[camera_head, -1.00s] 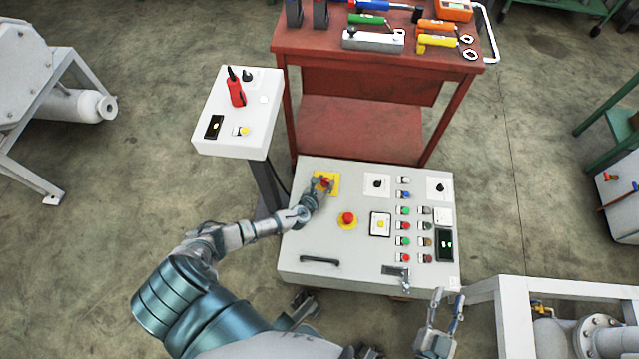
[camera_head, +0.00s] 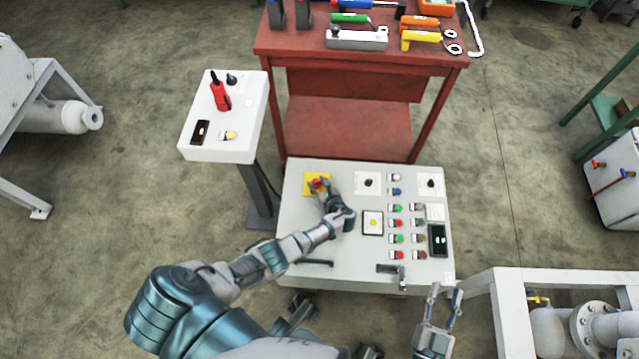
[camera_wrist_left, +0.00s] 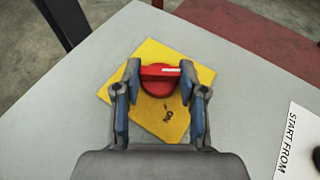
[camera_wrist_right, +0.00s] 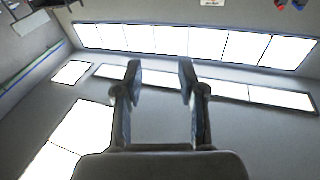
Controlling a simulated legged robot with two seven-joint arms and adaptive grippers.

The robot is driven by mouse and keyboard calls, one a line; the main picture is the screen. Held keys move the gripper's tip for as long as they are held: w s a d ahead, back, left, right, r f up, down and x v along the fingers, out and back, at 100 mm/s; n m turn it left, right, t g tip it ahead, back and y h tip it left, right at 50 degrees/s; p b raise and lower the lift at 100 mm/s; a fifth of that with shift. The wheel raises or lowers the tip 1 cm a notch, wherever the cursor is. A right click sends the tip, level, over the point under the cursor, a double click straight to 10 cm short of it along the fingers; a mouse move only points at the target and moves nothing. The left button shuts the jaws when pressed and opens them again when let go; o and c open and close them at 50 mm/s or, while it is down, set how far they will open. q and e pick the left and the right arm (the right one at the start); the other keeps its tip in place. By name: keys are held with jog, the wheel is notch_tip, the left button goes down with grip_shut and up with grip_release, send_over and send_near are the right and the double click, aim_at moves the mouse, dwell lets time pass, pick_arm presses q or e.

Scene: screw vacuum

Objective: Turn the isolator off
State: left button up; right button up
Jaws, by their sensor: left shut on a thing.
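The isolator is a red rotary knob (camera_wrist_left: 158,88) on a yellow plate (camera_wrist_left: 190,72), at the far left corner of the grey control panel (camera_head: 300,235). My left gripper (camera_wrist_left: 159,72) has its two fingers on either side of the knob's raised grip, shut on it. A white line on the grip points right in the left wrist view. Dark lettering, seemingly "ON", shows on the plate below the knob. In the head view my left gripper (camera_head: 320,187) partly covers the knob and plate. My right gripper (camera_head: 443,292) is open and empty, near the panel's front right corner.
The panel also bears dark selector switches, coloured buttons (camera_head: 397,223) and a front handle (camera_head: 315,262). A white pedestal box (camera_head: 220,145) stands at the left. A red tool bench (camera_head: 350,60) stands behind. A pipe frame (camera_head: 560,285) is at the right.

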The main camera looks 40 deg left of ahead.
pick_arm(q)
jog(key=shift+w+n+g+y+b, duration=0.15)
jog(key=shift+n+g+y+b, duration=0.35)
jog(key=shift+n+g+b, duration=0.5)
jog(key=shift+w+r+n+g, duration=0.1)
jog(key=shift+n+g, duration=0.3)
jog(key=shift+g, duration=0.1)
pick_arm(e)
jog(key=shift+s+r+m+t+y, duration=0.15)
jog(key=shift+s+r+t, duration=0.2)
jog(key=shift+r+t, duration=0.5)
jog(key=shift+s+r+m+t+y, duration=0.1)
jog(key=shift+s+r+t, duration=0.2)
jog(key=shift+r+t, duration=0.55)
jog(key=shift+s+r+m+t+y, duration=0.15)
jog(key=shift+s+r+t, duration=0.2)
jog(key=shift+r+t, duration=0.45)
jog(key=shift+r, duration=0.1)
jog(key=shift+w, duration=0.15)
pick_arm(q)
jog(key=o, duration=1.2)
jog(key=shift+c, duration=0.2)
jog(key=shift+r, duration=0.1)
